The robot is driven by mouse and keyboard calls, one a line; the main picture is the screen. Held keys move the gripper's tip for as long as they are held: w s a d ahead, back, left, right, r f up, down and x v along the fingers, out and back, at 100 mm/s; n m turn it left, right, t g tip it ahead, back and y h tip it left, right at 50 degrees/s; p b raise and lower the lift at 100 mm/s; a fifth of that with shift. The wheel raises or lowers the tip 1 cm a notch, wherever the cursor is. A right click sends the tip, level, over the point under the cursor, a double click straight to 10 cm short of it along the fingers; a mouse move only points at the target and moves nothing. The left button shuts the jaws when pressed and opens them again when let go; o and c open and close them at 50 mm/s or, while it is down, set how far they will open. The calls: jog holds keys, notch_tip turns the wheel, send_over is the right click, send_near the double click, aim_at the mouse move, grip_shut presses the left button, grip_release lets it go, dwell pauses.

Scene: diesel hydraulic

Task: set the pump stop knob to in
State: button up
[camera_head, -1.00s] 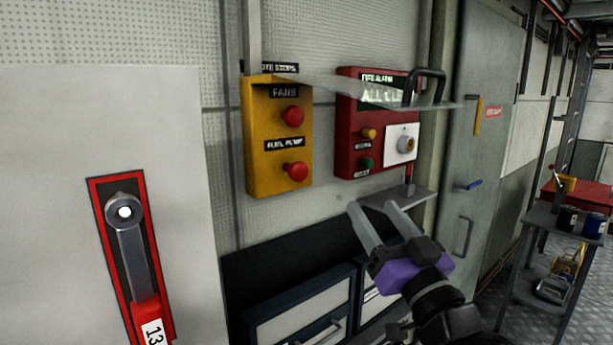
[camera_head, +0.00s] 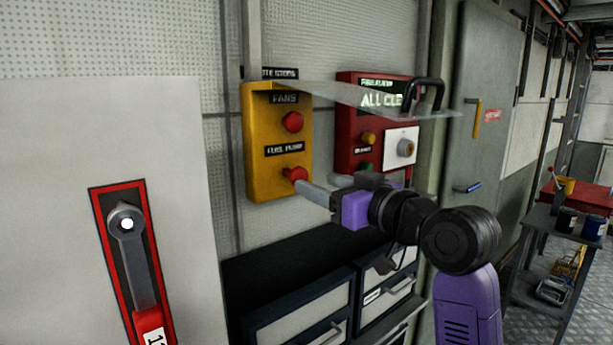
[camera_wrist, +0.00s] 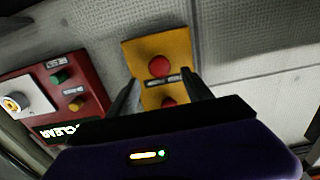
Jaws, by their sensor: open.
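The yellow stop box (camera_head: 258,150) is on the wall with two red knobs. The upper is labelled FANS (camera_head: 292,121); the lower, the fuel pump knob (camera_head: 294,174), sticks out from the face. The wrist view is turned over, so the fuel pump knob (camera_wrist: 160,66) is the upper one there and the fans knob (camera_wrist: 168,102) is below. My gripper (camera_head: 316,182) is open in front of the box's lower part, just right of the pump knob. In the wrist view my fingers (camera_wrist: 161,78) stand apart on either side of the knobs. I cannot tell whether a fingertip touches.
A red fire alarm box (camera_head: 350,150) is beside it on the right. A red-framed lever (camera_head: 137,270) is at left.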

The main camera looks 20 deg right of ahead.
aim_at(302, 176)
jog(key=shift+p+x, duration=0.45)
jog(key=shift+x, duration=2.15)
grip_shut()
